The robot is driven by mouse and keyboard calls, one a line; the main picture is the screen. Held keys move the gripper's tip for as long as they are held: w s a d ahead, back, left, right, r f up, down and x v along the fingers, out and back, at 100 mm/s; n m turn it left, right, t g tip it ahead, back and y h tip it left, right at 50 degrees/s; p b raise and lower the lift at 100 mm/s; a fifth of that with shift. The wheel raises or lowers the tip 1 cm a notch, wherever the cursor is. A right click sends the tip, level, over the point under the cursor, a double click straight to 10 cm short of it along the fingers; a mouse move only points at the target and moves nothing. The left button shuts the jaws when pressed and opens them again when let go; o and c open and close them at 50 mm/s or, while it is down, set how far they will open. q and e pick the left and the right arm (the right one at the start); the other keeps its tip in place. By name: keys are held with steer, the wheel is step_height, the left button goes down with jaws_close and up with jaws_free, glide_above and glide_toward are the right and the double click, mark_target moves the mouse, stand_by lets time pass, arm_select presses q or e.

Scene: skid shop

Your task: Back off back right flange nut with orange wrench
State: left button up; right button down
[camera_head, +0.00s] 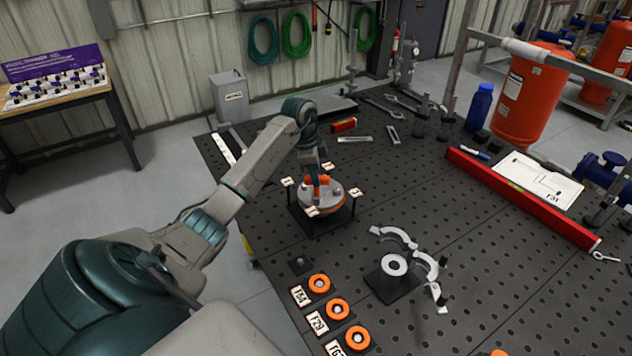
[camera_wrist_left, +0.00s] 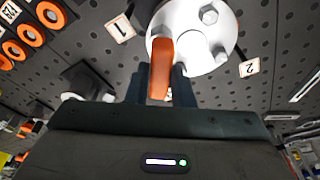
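The grey round flange (camera_head: 322,200) sits on a dark square stand with small numbered tags around it. In the left wrist view the flange (camera_wrist_left: 197,50) shows several hex nuts, with tags 1 and 2 beside it. My left gripper (camera_head: 316,186) is right above the flange, pointing down. In the left wrist view its dark fingers (camera_wrist_left: 161,88) are closed on either side of the orange wrench (camera_wrist_left: 160,66), which reaches over the flange's edge. The wrench's working end, and whether it sits on a nut, I cannot tell. My right gripper is in neither view.
A dark fixture with a pale ring (camera_head: 394,265) and curved clamp halves (camera_head: 395,236) stands front right. Orange rings (camera_head: 337,309) with labels lie in front. A long red level (camera_head: 520,196) lies at right, with a blue bottle (camera_head: 479,107) behind it. The table's centre right is clear.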

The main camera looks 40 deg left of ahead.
arm_select(q)
jaws_close()
steer(key=shift+r, duration=0.1)
steer(key=shift+r+p, duration=1.15)
steer(key=shift+r, duration=1.25)
